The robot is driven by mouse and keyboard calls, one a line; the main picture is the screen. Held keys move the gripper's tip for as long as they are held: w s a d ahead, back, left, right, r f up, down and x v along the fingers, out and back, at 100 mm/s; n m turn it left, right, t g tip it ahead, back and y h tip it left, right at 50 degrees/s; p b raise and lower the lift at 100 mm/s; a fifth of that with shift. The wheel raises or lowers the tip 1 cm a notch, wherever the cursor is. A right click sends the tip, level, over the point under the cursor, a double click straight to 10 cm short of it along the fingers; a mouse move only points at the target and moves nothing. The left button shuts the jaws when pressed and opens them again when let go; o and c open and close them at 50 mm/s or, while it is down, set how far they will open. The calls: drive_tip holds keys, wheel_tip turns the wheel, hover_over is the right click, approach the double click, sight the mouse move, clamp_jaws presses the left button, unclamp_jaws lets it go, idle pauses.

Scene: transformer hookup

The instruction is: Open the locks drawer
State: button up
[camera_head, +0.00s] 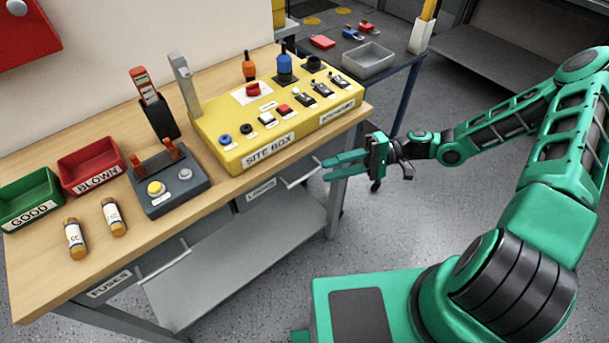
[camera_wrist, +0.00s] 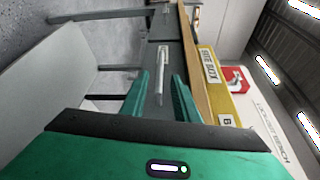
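The locks drawer (camera_head: 262,196) is a grey drawer under the right part of the bench top, with a label that is hard to read. It looks shut. Its pale bar handle (camera_head: 301,180) is on the front, and the handle also shows in the wrist view (camera_wrist: 161,76). My gripper (camera_head: 328,168) is open and empty, its two green fingers pointing at the drawer front just right of the handle. In the wrist view my fingers (camera_wrist: 158,95) stand either side of the handle's line, with the handle seen between and beyond them. Contact is not visible.
The fuses drawer (camera_head: 110,284) is at the left, with its own handle (camera_head: 165,262). The yellow site box (camera_head: 275,125) sits above on the bench top. A grey lower shelf (camera_head: 240,250) lies below the drawers. The floor right of the bench is clear around my arm.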

sight(305, 176)
drive_tip(key=x, duration=0.8)
drive_tip(key=shift+a, duration=0.1)
drive_tip(key=shift+c, duration=0.7)
clamp_jaws()
